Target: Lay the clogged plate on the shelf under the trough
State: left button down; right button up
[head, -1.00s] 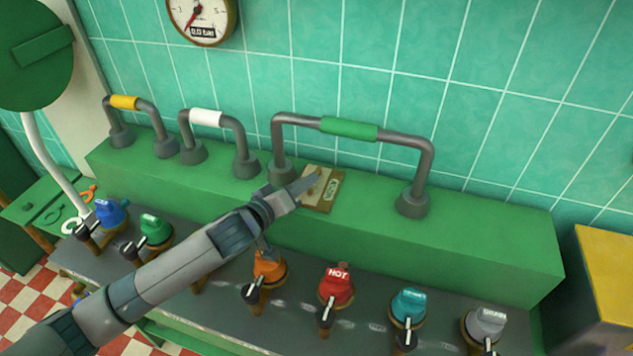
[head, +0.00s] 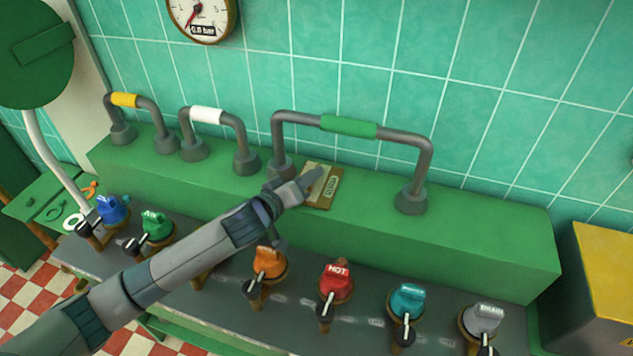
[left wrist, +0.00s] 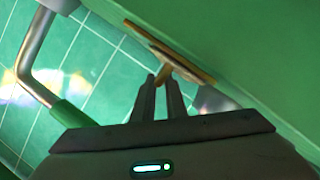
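A small tan plate with a lettered label (head: 330,188) lies on top of the long green box (head: 470,230), below the green-gripped pipe handle. My left gripper (head: 314,177) reaches over the plate from the left. In the left wrist view the plate (left wrist: 190,65) shows edge-on close to the green surface, and a short tan knob sits between my narrow-set fingertips (left wrist: 162,80). The fingers look shut on this knob. I cannot tell whether the plate touches the surface under it. I cannot make out a shelf under a trough. My right gripper is not in view.
Pipe handles with yellow (head: 124,100), white (head: 206,116) and green (head: 348,126) grips stand on the box. Coloured valve knobs, including a red HOT one (head: 337,282), line the grey strip in front. A yellow-topped box (head: 608,270) stands at right.

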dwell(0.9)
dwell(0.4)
pick_arm(q)
jog(key=shift+r, duration=0.15)
jog(key=shift+w+r+b, duration=0.1)
jog(key=shift+r+b, duration=0.25)
jog(key=shift+r, duration=0.3)
notch_tip(320, 180, up, 2)
jog(key=shift+r+b, duration=0.15)
jog(key=shift+b, duration=0.35)
jog(key=s+d+r+b, duration=0.3)
jog(key=s+d+r, duration=0.4)
jog(key=s+d, duration=0.1)
jog(key=shift+d+r, duration=0.2)
jog(key=shift+d, duration=0.1)
